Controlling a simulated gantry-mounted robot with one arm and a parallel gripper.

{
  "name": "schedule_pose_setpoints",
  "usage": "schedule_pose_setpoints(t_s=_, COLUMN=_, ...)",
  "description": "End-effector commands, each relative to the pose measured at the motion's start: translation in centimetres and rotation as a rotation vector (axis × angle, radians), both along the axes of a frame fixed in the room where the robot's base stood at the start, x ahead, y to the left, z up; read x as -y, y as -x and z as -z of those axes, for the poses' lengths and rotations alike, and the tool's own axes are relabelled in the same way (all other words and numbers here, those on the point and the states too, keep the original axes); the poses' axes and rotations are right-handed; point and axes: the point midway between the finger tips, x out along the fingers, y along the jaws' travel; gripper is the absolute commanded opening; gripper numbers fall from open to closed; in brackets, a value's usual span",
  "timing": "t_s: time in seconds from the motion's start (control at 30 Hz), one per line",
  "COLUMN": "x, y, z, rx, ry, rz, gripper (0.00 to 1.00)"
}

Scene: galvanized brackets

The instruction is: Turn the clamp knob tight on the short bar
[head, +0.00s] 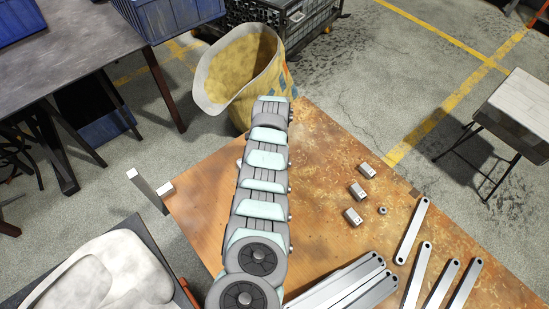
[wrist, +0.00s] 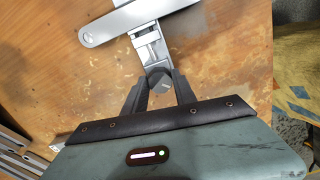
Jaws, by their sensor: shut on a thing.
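In the wrist view, my gripper (wrist: 160,80) has its two dark fingers closed on a grey round knob (wrist: 159,77), one finger on each side. The knob is at the near end of a small metal clamp (wrist: 148,42). The clamp's far end meets a flat grey bar (wrist: 125,25) with a rounded, holed end; the bar runs off the top of the picture. How firmly the clamp grips the bar cannot be told. In the head view my arm hides the gripper, knob and clamp.
On the rusty brown table (head: 320,150) are several loose bars (head: 412,230), a stack of bars (head: 345,287), small metal blocks (head: 353,216) and a nut (head: 382,210). A large open sack (head: 225,85) stands beyond the table's far edge. A pale upright post (head: 147,190) stands by its left corner.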

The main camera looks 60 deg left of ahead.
Motion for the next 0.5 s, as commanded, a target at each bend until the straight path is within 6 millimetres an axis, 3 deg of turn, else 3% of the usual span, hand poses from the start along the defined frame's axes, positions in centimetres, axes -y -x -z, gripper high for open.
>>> schedule_pose_setpoints(t_s=0.3, x=-0.14, y=-0.02, z=0.29, rx=0.002, ry=-0.005, rz=0.530, gripper=0.00)
schedule_pose_setpoints(t_s=0.5, x=-0.11, y=0.11, z=0.19, rx=0.000, ry=-0.002, rz=0.765, gripper=0.00)
